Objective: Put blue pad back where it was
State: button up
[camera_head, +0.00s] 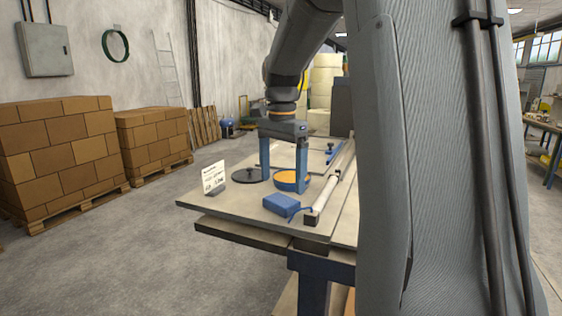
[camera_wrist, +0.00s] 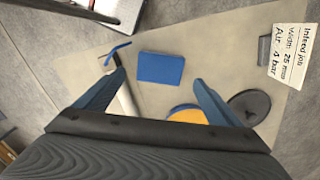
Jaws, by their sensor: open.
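The blue pad (camera_head: 282,204) lies flat on the worktable near its front edge, and nothing holds it. It also shows in the wrist view as a blue rectangle (camera_wrist: 161,68), seen ahead of and between my fingers. My gripper (camera_head: 284,186) is open and empty, pointing down, with its two blue fingers spread. In the head view it hangs behind the pad, over the area of an orange disc (camera_head: 289,177) with a blue rim. The wrist view also shows both fingers of my gripper (camera_wrist: 160,80). I cannot tell the exact fingertip height.
A black disc (camera_head: 249,175) lies left of the orange one. A white sign card (camera_head: 214,176) stands at the table's left corner. A white roller (camera_head: 324,197) with a blue lever (camera_wrist: 117,52) lies right of the pad. Bare tabletop (camera_wrist: 215,50) separates pad and card.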

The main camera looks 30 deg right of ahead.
aim_at(282, 199)
notch_tip(282, 199, up, 6)
jog(key=b, duration=0.1)
jog(key=shift+r, duration=0.2)
dwell(0.6)
